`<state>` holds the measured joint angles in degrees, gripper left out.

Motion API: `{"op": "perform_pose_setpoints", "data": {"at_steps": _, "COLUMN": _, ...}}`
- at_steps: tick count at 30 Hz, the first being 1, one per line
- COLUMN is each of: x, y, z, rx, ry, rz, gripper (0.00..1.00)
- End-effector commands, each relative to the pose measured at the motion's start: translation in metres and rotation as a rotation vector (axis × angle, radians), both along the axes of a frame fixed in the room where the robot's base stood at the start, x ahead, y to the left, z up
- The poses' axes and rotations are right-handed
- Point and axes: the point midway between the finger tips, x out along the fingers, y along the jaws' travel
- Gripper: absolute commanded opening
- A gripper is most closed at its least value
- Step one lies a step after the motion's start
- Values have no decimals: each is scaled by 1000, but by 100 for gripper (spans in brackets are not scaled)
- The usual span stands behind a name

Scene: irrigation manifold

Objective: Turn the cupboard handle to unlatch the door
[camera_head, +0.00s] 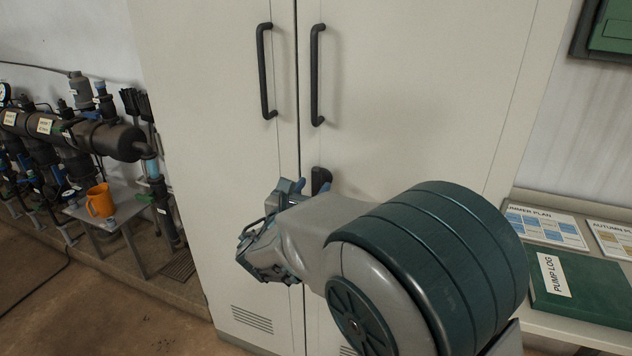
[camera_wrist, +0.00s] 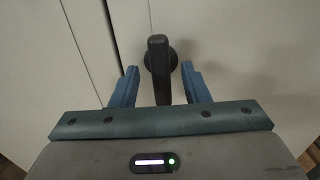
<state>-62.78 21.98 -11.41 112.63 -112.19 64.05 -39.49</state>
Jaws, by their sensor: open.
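The cupboard (camera_head: 420,80) is tall and pale with two doors, and both doors look closed along the seam between them. The cupboard handle (camera_head: 321,178) is a small black turn handle beside the seam, mostly hidden behind my arm in the head view. In the wrist view the handle (camera_wrist: 159,70) points down from its round base, between the two blue fingers. My gripper (camera_wrist: 159,84) is open, with one finger on each side of the handle and a visible gap on both sides. In the head view my gripper (camera_head: 268,232) is low in front of the doors.
Two long black pull bars, left (camera_head: 265,70) and right (camera_head: 315,75), stand out from the doors above. At left are the pipe manifold (camera_head: 90,138) and an orange mug (camera_head: 100,201) on a small stand. At right a shelf holds a green pump log (camera_head: 590,290).

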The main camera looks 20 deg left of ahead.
Motion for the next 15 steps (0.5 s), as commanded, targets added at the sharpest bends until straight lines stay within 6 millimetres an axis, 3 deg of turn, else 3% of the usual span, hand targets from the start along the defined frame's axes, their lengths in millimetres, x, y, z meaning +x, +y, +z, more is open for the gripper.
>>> {"op": "perform_pose_setpoints", "data": {"at_steps": 6, "x": 26, "y": -2, "z": 0, "rx": 1, "ry": -1, "rz": -1, "gripper": 42}}
{"op": "perform_pose_setpoints", "data": {"at_steps": 15, "x": 31, "y": -3, "z": 0, "rx": 1, "ry": 0, "rz": -1, "gripper": 42}}
